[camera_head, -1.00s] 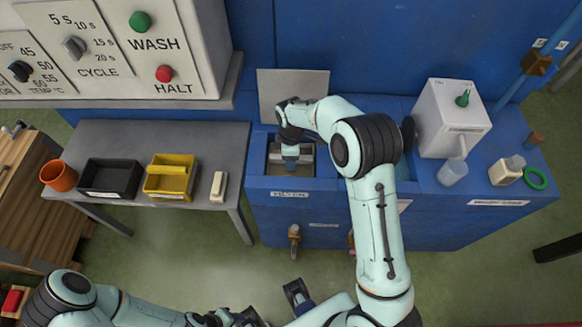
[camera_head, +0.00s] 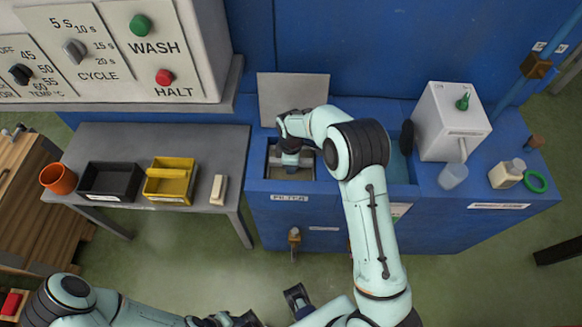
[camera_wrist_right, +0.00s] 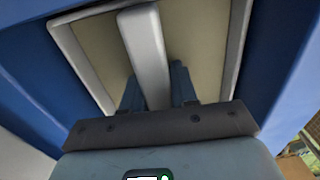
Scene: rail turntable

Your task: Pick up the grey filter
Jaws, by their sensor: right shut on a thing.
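The grey filter (camera_head: 300,174) lies in the square opening at the left of the blue unit, above a "FILTER" label. In the right wrist view the filter shows a beige face in a grey frame, with a pale grey bar handle (camera_wrist_right: 146,48) across it. My right gripper (camera_head: 287,172) reaches down into the opening. Its blue fingers (camera_wrist_right: 158,85) are shut on the handle, one on each side of it. My left gripper (camera_head: 298,297) is partly in view at the bottom edge, far from the filter; its jaws are unclear.
A grey lid (camera_head: 292,98) stands upright behind the opening. The side table (camera_head: 140,140) at left holds an orange cup (camera_head: 59,180), a black tray (camera_head: 108,196), a yellow bin (camera_head: 165,197) and a pale block (camera_head: 218,190). A white box (camera_head: 448,118) stands at right.

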